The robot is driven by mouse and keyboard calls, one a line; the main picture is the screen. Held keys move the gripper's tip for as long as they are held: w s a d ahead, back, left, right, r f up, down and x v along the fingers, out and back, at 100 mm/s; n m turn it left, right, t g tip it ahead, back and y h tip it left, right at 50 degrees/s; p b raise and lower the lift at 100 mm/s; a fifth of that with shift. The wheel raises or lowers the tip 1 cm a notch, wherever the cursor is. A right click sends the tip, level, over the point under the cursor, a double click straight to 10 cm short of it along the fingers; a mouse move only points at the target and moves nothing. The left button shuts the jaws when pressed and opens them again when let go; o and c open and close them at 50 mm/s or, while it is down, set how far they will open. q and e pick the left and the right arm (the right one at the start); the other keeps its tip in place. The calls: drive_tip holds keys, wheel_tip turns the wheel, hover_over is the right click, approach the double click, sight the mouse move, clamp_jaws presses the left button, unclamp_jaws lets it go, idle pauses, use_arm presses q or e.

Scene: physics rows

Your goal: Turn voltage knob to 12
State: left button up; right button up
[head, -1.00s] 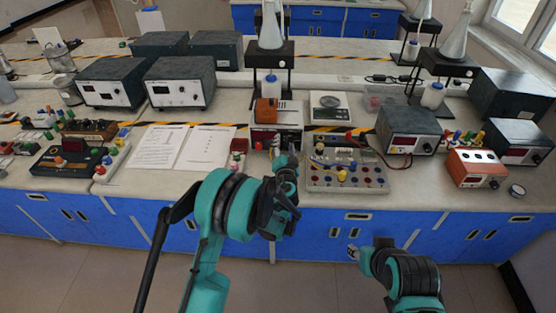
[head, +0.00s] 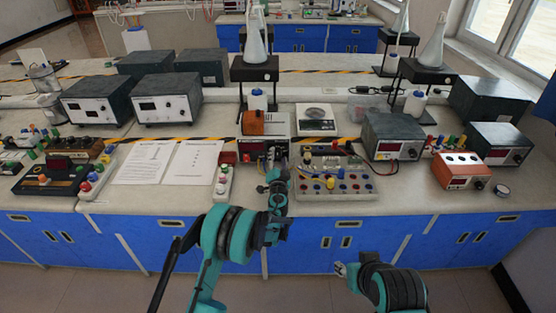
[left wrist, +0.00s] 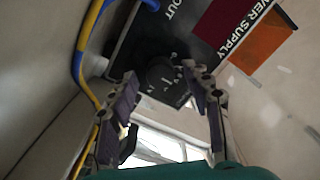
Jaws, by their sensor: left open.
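The power supply (head: 250,151) stands on the bench front, with a dark panel and a red display. In the left wrist view its dark panel (left wrist: 203,49) carries white lettering, "OUT" and "…WER SUPPLY". The round black voltage knob (left wrist: 160,74) has white marks around it. My left gripper (left wrist: 163,93) is open, with its two fingers either side of the knob in that view; whether they touch it I cannot tell. In the head view my left gripper (head: 278,170) is at the panel's right side and hides the knob. My right gripper (head: 341,269) is low, in front of the blue cabinets, away from the supply.
A terminal board (head: 335,184) with coloured knobs lies right of my left gripper. A blue and yellow cable (left wrist: 80,62) runs beside the left finger. An orange box (head: 265,123) sits above the supply. Papers (head: 190,162) lie flat to the left.

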use_arm(q)
clamp_jaws()
drive_tip(key=shift+m, duration=0.4)
drive_tip(key=m+b, duration=0.1)
drive_tip(key=m, duration=0.2)
drive_tip(key=m+b, duration=0.1)
drive_tip(key=m, duration=0.2)
drive_tip(key=shift+m+b, duration=0.3)
drive_tip(key=m+b, duration=0.1)
drive_tip(key=m, duration=0.3)
drive_tip(key=shift+m, duration=2.2)
